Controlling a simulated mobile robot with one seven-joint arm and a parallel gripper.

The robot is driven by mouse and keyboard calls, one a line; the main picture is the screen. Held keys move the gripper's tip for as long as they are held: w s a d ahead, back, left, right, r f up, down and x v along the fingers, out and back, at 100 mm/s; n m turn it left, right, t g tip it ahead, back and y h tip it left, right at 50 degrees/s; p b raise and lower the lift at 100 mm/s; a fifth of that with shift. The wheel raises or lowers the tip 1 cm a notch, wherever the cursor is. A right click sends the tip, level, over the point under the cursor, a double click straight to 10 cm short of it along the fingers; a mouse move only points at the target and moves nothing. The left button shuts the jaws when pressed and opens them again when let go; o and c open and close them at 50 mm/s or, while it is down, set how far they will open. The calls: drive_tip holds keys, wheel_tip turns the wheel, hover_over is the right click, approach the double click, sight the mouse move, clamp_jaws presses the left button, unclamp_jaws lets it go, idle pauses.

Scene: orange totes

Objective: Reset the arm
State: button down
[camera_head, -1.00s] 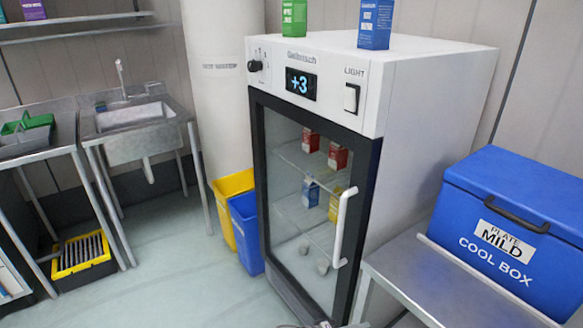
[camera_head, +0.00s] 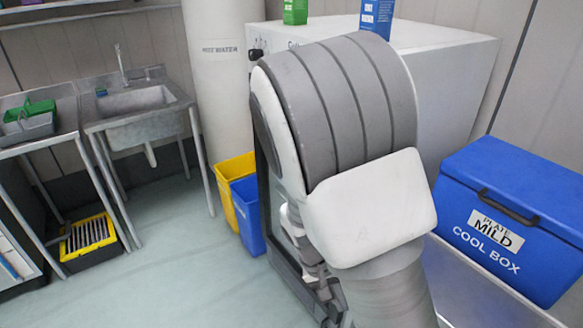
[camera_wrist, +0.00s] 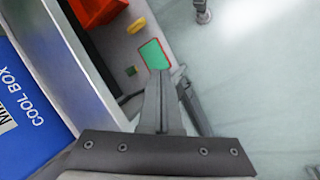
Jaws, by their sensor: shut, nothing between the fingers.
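My arm stands raised in the middle of the head view and covers most of the white fridge (camera_head: 455,85). My gripper (camera_wrist: 160,76) shows in the wrist view, pointing up the picture, with its fingers together and nothing between them. A green rectangle with a red border (camera_wrist: 153,53) appears just beyond the fingertips; I cannot tell whether they touch it. The fridge door, display and handle are mostly hidden behind my arm.
A blue cool box (camera_head: 500,220) stands on a metal table at the right. Yellow (camera_head: 238,170) and blue (camera_head: 247,210) bins stand beside the fridge. A sink (camera_head: 138,115) is at the left. Open floor (camera_head: 165,260) lies at front left. A red object (camera_wrist: 95,10) shows in the wrist view.

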drive_tip(key=s+d+r+t+y+p, duration=0.1)
drive_tip(key=s+r+t, duration=0.1)
drive_tip(key=r, duration=0.8)
drive_tip(key=s+d+r+t+y+p, duration=0.1)
drive_tip(key=s+r, duration=0.3)
drive_tip(key=r, duration=0.6)
drive_tip(key=s+d+r+t+y+p, duration=0.1)
drive_tip(key=s+r+t+y+p, duration=0.1)
drive_tip(key=r, duration=0.8)
drive_tip(key=shift+s+d+r+t+p, duration=0.15)
drive_tip(key=shift+s+d+t+p, duration=0.3)
drive_tip(key=shift+t, duration=0.55)
drive_tip(key=shift+a, duration=0.1)
